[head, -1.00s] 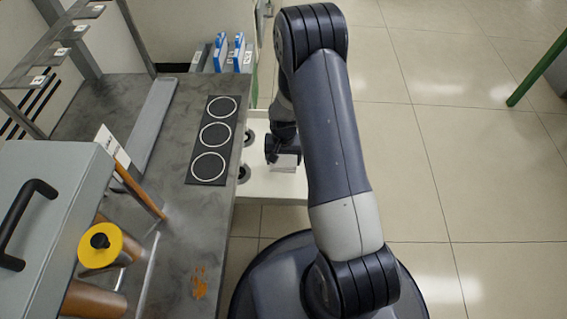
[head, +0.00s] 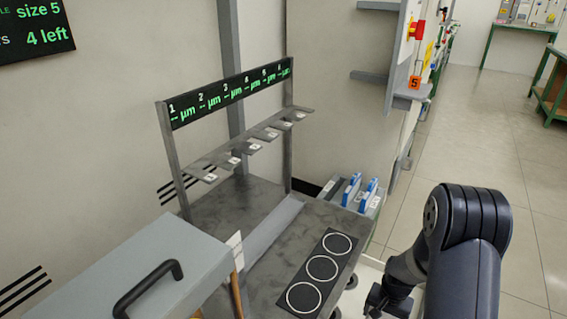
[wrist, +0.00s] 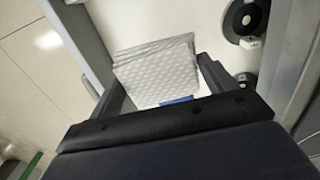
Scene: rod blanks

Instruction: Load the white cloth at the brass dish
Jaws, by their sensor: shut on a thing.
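My gripper (wrist: 160,88) is shut on a folded white cloth (wrist: 158,65) with a quilted pattern, held between the two fingers in the wrist view. A small blue patch shows at the cloth's lower edge. In the head view my gripper (head: 375,301) is at the bottom, right of the grey bench, and the cloth cannot be made out there. I cannot make out a brass dish in either current view.
The grey bench has a black plate with three white rings (head: 322,268). A numbered rack (head: 232,160) stands behind it, and a grey box with a black handle (head: 148,287) is at the front left. Blue-and-white packs (head: 368,194) stand beyond. Open floor (head: 470,130) lies right.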

